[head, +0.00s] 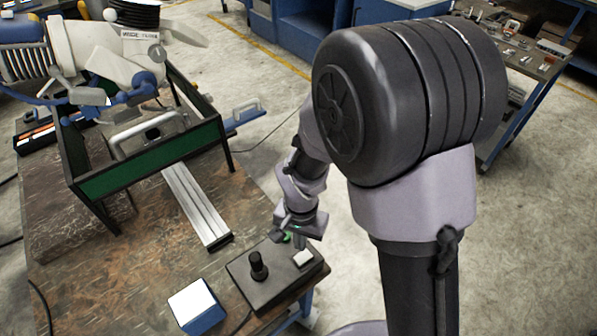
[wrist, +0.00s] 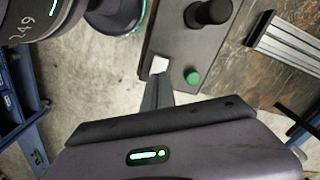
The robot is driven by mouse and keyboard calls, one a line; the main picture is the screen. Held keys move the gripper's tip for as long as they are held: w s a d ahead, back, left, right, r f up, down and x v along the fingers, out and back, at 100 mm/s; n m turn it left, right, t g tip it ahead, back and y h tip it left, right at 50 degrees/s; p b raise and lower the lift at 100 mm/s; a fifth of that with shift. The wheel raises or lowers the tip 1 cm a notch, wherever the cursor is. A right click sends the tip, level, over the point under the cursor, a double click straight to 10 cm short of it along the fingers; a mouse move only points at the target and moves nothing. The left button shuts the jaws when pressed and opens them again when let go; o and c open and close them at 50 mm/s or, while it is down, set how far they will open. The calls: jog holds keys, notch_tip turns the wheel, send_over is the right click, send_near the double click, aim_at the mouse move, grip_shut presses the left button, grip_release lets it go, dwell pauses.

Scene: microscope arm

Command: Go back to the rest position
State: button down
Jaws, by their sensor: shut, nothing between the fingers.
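My gripper (head: 299,242) is shut and empty, pointing down over the right end of a black control box (head: 262,282). In the wrist view its closed fingers (wrist: 158,82) end right beside a white square button (wrist: 159,65) on the box. I cannot tell whether they touch it. The white button (head: 303,258) also shows in the head view, just below the fingertips. The box carries a black joystick (head: 258,266) and a green button (wrist: 192,77); in the head view the green button is partly hidden by my gripper.
The box stands on a worn brown table (head: 140,290) near its right edge. A white-and-blue cube (head: 197,306) and a metal rail (head: 197,205) lie to its left. A green-sided frame (head: 150,160) with a microscope (head: 105,50) stands behind. Open concrete floor lies right of the table.

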jog(key=s+d+r+t+y+b, duration=0.1)
jog(key=s+d+r+t+b, duration=0.2)
jog(key=r, duration=0.5)
jog(key=s+d+r+t+y+b, duration=0.1)
jog(key=s+d+r+t+b, duration=0.1)
jog(key=s+r+b, duration=0.4)
jog(key=shift+s+d+r+n+t, duration=0.4)
jog(key=shift+s+d+r, duration=0.5)
jog(key=shift+s, duration=0.3)
jog(key=shift+r, duration=0.1)
